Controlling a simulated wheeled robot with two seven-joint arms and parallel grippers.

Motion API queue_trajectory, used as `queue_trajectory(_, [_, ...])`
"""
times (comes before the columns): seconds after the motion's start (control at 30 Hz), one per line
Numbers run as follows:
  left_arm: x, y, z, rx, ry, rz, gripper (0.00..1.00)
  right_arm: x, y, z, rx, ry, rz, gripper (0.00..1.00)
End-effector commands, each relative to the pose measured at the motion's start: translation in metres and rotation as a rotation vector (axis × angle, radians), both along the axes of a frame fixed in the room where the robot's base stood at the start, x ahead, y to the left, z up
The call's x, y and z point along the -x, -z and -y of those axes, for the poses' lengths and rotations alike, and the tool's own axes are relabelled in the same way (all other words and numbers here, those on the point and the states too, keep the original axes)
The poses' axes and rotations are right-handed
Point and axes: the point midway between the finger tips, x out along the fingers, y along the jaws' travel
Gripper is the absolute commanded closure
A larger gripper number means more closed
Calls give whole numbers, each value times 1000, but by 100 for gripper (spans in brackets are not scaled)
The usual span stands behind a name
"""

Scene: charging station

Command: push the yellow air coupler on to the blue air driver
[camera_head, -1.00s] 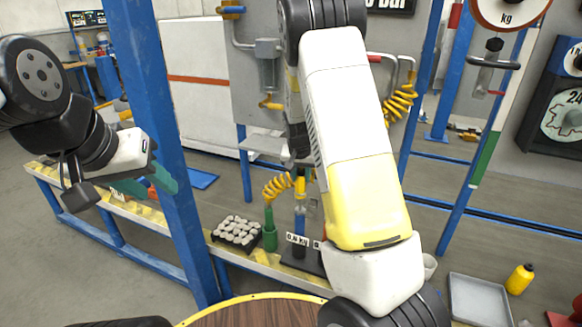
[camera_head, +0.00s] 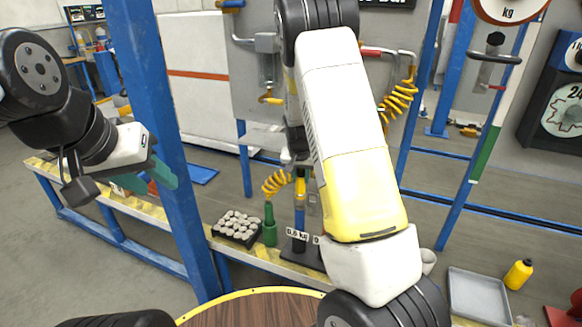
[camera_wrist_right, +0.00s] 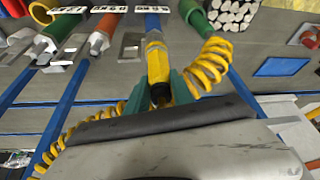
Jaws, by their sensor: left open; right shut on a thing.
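The yellow air coupler (camera_head: 300,186) is upright over the blue air driver (camera_head: 299,217) at the bench edge. In the right wrist view the yellow coupler (camera_wrist_right: 156,62) lies in line with the blue driver (camera_wrist_right: 152,22) and appears to meet its end; how deeply it is seated I cannot tell. My right gripper (camera_wrist_right: 160,92) is shut on the coupler, with teal fingers at its sides. In the head view my right arm hides most of this gripper. My left gripper (camera_head: 147,178) is open and empty, near the blue post at left.
A yellow coiled hose (camera_wrist_right: 210,62) runs beside the coupler. A green tool (camera_head: 269,225) and a black tray of pale parts (camera_head: 238,240) stand to its left. A blue post (camera_head: 160,110) rises near my left gripper. A grey tray (camera_head: 478,295) and yellow bottle (camera_head: 518,273) are at right.

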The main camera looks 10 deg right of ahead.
Motion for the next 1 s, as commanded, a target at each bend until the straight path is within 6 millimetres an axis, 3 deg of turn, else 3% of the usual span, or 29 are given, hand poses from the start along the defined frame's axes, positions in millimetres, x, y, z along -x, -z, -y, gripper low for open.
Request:
queue_trajectory(0.33, [0, 0, 0, 0, 0, 0, 59, 0, 8, 0, 0, 0, 1, 100])
queue_trajectory(0.37, [0, 0, 0, 0, 0, 0, 59, 0, 8, 0, -1, 0, 1, 70])
queue_trajectory(0.5, [0, 0, 0, 0, 0, 0, 59, 0, 8, 0, -1, 0, 1, 47])
queue_trajectory(0.83, [0, 0, 0, 0, 0, 0, 59, 1, 6, -1, -1, 0, 1, 47])
queue_trajectory(1.0, [0, 0, 0, 0, 0, 0, 59, 9, -16, -4, -2, -1, 3, 47])
